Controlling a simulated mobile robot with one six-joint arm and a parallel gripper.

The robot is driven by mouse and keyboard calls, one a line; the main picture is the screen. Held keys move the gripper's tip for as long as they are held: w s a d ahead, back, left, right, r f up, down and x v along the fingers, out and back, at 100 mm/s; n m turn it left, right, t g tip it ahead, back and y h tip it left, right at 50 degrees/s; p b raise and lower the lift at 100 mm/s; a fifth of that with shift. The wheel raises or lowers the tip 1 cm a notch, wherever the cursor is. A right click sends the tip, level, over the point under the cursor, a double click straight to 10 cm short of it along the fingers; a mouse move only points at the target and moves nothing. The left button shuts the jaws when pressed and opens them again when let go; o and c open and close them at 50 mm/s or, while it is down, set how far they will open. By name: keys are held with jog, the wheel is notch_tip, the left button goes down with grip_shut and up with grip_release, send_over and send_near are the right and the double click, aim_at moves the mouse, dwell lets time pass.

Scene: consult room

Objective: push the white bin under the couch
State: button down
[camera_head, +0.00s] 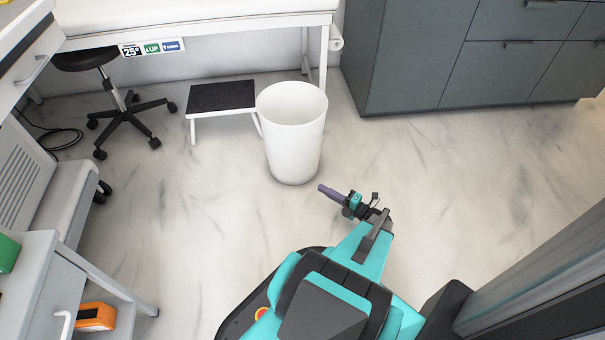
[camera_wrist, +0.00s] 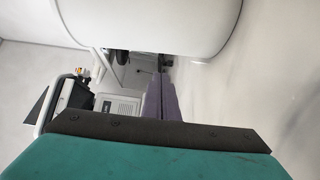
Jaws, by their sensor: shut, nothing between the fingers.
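The white bin (camera_head: 292,140) stands upright and looks empty on the floor in the head view, in front of the couch (camera_head: 200,20). Its smooth side (camera_wrist: 170,22) fills the top of the wrist view. My gripper (camera_head: 323,189) is low, just right of the bin's base and nearer to me. Its purple fingers (camera_wrist: 160,95) are together with nothing between them. In the head view a small gap shows between the fingertips and the bin; the wrist view does not make contact clear. The couch is a white bench on white legs with open space beneath.
A black-topped step stool (camera_head: 222,96) stands left of the bin, very close to it. A wheeled black stool (camera_head: 122,115) is farther left. Grey cabinets (camera_head: 400,60) stand at the back right. A couch leg (camera_head: 324,55) rises behind the bin. The floor (camera_head: 450,160) to the right is clear.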

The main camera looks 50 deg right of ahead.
jog(key=shift+s+d, duration=0.15)
jog(key=shift+d, duration=0.1)
dwell(0.3)
jog(key=b, duration=0.4)
send_near(297, 165)
jog(key=w+a, duration=0.2)
jog(key=a, duration=0.1)
jog(key=w, duration=0.1)
jog(key=w+d+b, duration=0.1)
jog(key=w+b, duration=0.1)
jog(key=shift+d+f, duration=0.25)
jog(key=shift+d, duration=0.1)
jog(key=shift+w+d+r, duration=0.15)
jog(key=shift+w+d, duration=0.15)
